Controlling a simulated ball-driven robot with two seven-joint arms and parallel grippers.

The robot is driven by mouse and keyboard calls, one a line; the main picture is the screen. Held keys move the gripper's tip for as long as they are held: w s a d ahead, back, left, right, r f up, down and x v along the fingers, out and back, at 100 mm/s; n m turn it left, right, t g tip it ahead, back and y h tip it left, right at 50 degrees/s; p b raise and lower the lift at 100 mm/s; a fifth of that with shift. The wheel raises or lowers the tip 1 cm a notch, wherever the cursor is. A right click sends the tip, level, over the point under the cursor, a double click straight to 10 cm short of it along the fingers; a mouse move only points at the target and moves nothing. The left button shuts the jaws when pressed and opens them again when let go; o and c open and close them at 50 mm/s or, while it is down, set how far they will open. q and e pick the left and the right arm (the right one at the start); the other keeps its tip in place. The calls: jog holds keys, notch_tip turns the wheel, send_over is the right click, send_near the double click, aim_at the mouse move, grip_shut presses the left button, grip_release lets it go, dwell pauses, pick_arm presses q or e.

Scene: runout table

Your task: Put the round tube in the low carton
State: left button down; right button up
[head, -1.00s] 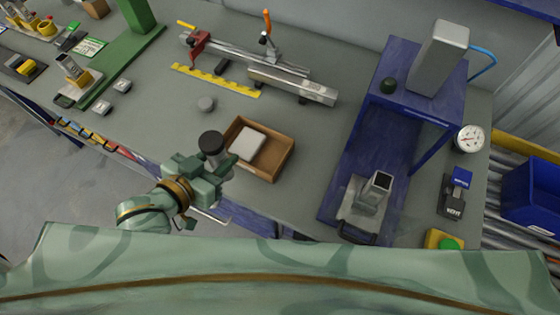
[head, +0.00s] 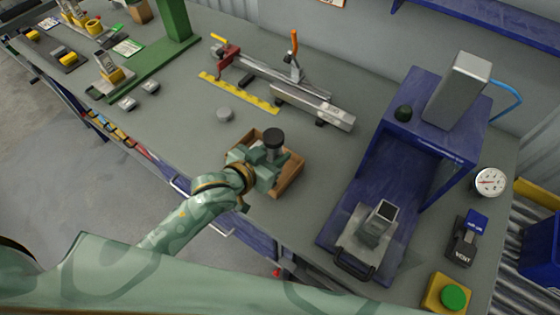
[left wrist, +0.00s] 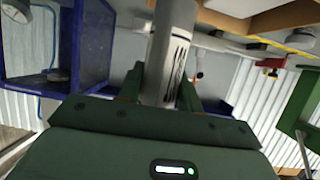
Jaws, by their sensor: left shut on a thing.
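My left gripper (head: 270,158) is shut on the round tube (left wrist: 168,50), a grey-white cylinder with dark marks. In the head view the tube's dark round end (head: 273,135) points up out of the gripper. The low carton (head: 292,183) is an open brown box on the bench. The gripper and tube are over it in the head view and hide most of its inside. I cannot tell the tube's height above it or whether they touch. My right gripper is not in view.
A blue press frame (head: 385,190) stands to the right of the carton, with a grey square part (head: 378,220) on its base. A rail fixture (head: 312,106) and yellow strip (head: 240,93) lie behind. Bare bench lies between.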

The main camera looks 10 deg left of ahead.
pick_arm(q)
jog(key=shift+w+d+f+b, duration=0.15)
jog(key=shift+w+f+b, duration=0.25)
jog(key=shift+f, duration=0.65)
jog(key=shift+w+d+f+b, duration=0.1)
jog(key=shift+w+f+b, duration=0.25)
jog(key=shift+f, duration=0.7)
jog(key=shift+w+d+f+b, duration=0.2)
jog(key=shift+w+f, duration=0.35)
jog(key=shift+f, duration=0.5)
jog(key=shift+f, duration=0.2)
jog(key=c, duration=0.9)
grip_release()
jog(key=shift+r, duration=0.25)
jog(key=p+v, duration=0.2)
jog(key=v, duration=1)
jog(key=shift+a+f, duration=0.1)
jog(key=shift+a, duration=0.05)
